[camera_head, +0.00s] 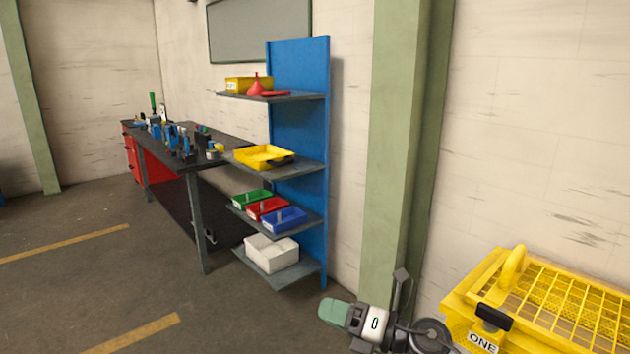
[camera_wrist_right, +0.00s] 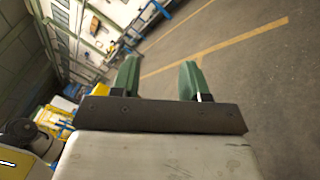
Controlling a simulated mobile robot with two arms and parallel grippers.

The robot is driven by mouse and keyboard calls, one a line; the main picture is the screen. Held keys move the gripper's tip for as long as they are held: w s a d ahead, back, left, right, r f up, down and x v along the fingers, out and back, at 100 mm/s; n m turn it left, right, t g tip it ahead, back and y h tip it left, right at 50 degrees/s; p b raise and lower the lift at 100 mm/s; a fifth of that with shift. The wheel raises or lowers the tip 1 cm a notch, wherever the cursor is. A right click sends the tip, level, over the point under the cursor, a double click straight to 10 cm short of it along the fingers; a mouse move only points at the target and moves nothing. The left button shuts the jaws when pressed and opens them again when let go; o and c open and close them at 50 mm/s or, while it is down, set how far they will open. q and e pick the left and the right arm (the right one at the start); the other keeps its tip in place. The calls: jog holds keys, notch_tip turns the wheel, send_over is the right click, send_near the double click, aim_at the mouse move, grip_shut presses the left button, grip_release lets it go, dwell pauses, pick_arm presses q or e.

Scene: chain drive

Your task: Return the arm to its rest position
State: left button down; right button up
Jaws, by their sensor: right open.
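My right gripper (camera_head: 330,311) is in the lower middle of the head view, with green fingertips pointing left. It hangs in front of the wall and shelf area, clear of other things. My left gripper is in neither view.
A blue shelf rack (camera_head: 300,140) holds a yellow tray (camera_head: 264,156), small coloured bins and a white box (camera_head: 272,253). A dark workbench (camera_head: 180,160) with tools stands behind it. A yellow cage-like crate (camera_head: 540,310) is at the lower right. Floor at left is free.

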jog(key=s+d+f+m+t+h, duration=0.2)
jog(key=s+d+f+m+h, duration=0.15)
jog(key=m+h, duration=0.45)
jog(key=s+d+f+m+t+h, duration=0.3)
jog(key=d+f+m, duration=0.15)
jog(key=m, duration=0.75)
jog(key=s+d+f+m+t+h, duration=0.25)
jog(key=d+m+h, duration=0.3)
jog(key=m, duration=0.45)
jog(key=s+d+f+m+g, duration=0.25)
jog(key=s+f+g, duration=0.3)
jog(key=s, duration=0.55)
jog(key=s+d+f+m+g, duration=0.1)
jog(key=s+f+m+g, duration=0.4)
jog(key=s, duration=0.7)
notch_tip(320, 180, down, 26)
jog(key=n+g, duration=0.1)
jog(key=g, duration=0.1)
jog(key=s+d+f+g, duration=0.1)
jog(key=s+d+f, duration=0.2)
jog(key=s+f, duration=1.2)
jog(key=shift+s+f+h, duration=0.2)
jog(key=shift+s+h, duration=0.25)
jog(key=shift+s, duration=0.25)
